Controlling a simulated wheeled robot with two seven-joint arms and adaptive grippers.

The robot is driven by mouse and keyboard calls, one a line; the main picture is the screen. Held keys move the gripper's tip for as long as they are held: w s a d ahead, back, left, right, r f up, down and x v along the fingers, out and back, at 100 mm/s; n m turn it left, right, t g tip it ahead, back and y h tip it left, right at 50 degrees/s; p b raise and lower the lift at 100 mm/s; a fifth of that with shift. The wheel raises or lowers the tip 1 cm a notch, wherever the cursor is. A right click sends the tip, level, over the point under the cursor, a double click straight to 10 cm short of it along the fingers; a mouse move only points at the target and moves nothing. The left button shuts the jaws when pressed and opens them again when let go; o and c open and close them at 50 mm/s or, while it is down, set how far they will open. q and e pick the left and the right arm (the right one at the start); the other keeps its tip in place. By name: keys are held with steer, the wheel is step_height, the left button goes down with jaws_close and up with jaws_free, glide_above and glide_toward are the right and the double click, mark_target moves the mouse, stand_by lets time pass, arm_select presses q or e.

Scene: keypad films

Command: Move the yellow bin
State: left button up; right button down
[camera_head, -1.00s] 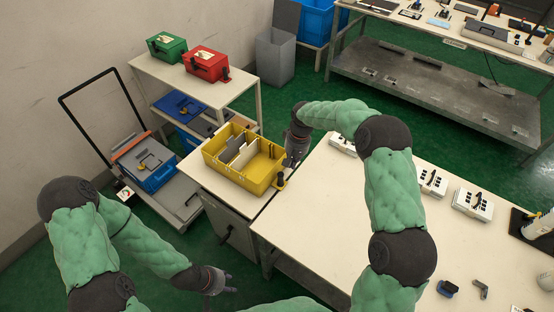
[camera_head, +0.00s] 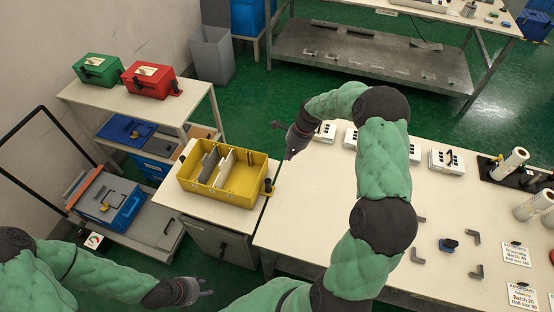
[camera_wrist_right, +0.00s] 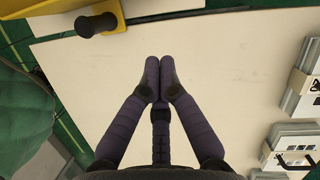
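The yellow bin (camera_head: 228,196) stands upright on a small cream-topped cabinet (camera_head: 182,204), with grey and white dividers inside. A black handle sticks out at its right end. In the right wrist view, a corner of the bin (camera_wrist_right: 66,18) and its black handle show at the upper left. My right gripper (camera_head: 289,154) is right of the bin, apart from it, over the big table's left end. Its fingertips (camera_wrist_right: 159,76) are together with nothing between them. My left gripper (camera_head: 209,287) is low in front of the cabinet, empty, its fingers apart.
A shelf at the back left holds a green box (camera_head: 97,70) and a red box (camera_head: 150,80). A trolley (camera_head: 160,230) with a blue case (camera_head: 112,204) stands left of the cabinet. The big table (camera_head: 310,215) has clear room at its left; keypads line its far edge.

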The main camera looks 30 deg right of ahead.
mark_target(265, 165)
steer(key=b+x, duration=0.2)
steer(key=x, duration=0.7)
steer(key=shift+a+f+b, duration=0.1)
steer(key=shift+f+b, duration=0.2)
steer(key=a, duration=0.1)
steer(key=w+a, duration=0.1)
steer(key=a, duration=0.1)
steer(key=shift+w+r+b, duration=0.2)
steer(key=shift+r+b, duration=0.05)
steer(key=shift+b, duration=0.1)
steer(key=shift+w+a, duration=0.15)
steer(key=shift+a, duration=0.1)
steer(key=a, duration=0.1)
steer(key=w+a+p, duration=0.1)
steer(key=a+p, duration=0.1)
steer(key=shift+w+r, duration=0.2)
steer(key=shift+w, duration=0.1)
steer(key=shift+w+a+f, duration=0.15)
steer(key=shift+a, duration=0.15)
